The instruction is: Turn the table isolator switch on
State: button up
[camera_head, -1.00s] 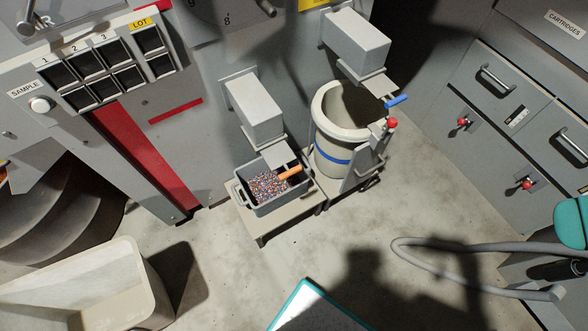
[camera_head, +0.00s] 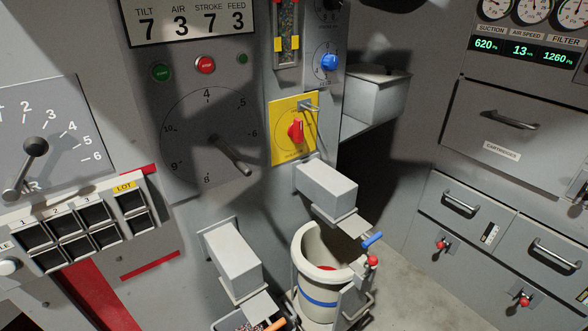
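The isolator switch is a red rotary handle (camera_head: 295,130) on a yellow plate (camera_head: 282,152) in the middle of the camera_head view. The handle stands roughly upright, tilted a little. A metal hasp or lever (camera_head: 308,105) sits at the plate's upper right, with a thin grey rod hanging from it beside the handle. The lettering on the plate is too small to read. My gripper is not in the picture.
Left of the plate are a large dial with a grey pointer (camera_head: 232,157), a green button (camera_head: 161,71) and a red button (camera_head: 205,65). A blue knob (camera_head: 329,62) is above right. Below are grey chutes (camera_head: 327,189) and a white bucket (camera_head: 311,244).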

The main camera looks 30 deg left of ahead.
aim_at(295, 130)
jog(key=u, duration=0.05)
jog(key=k, duration=0.55)
jog(key=u, duration=0.85)
jog(key=i, duration=0.85)
jog(key=u, duration=0.1)
